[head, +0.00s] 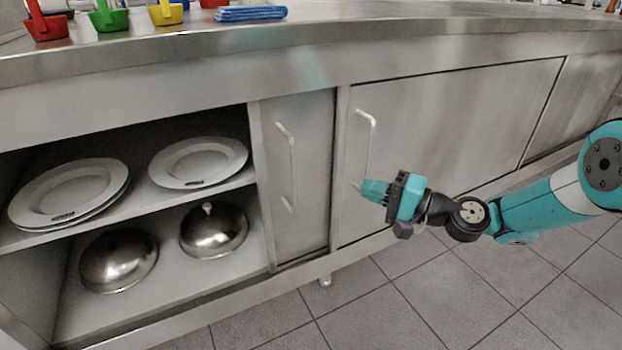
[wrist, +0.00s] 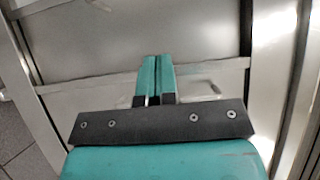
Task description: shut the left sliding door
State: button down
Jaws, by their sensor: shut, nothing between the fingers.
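The left sliding door (head: 314,130) is a grey metal panel with an upright bar handle (head: 293,165). It stands open, slid right, and only a strip of it shows; its right part appears hidden behind the right door (head: 450,120). The left part of the cabinet is uncovered. My gripper (head: 358,187) is in front of the right door, near the lower end of that door's handle (head: 367,135), to the right of the left door's handle. In the wrist view its teal fingers (wrist: 156,72) are together and empty. I cannot tell whether they touch the right door.
The open shelves hold plates (head: 198,160) above and metal domes (head: 118,260) below. The counter (head: 400,25) overhangs the doors and carries coloured scoops (head: 108,18) and a blue cloth (head: 250,13). The tiled floor (head: 390,300) in front is clear.

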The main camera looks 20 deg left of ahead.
jog(key=s+a+b, duration=0.1)
jog(key=a+b, duration=0.3)
jog(key=a, duration=0.8)
jog(key=shift+s+a, duration=0.2)
jog(key=shift+a, duration=0.1)
jog(key=shift+s, duration=0.1)
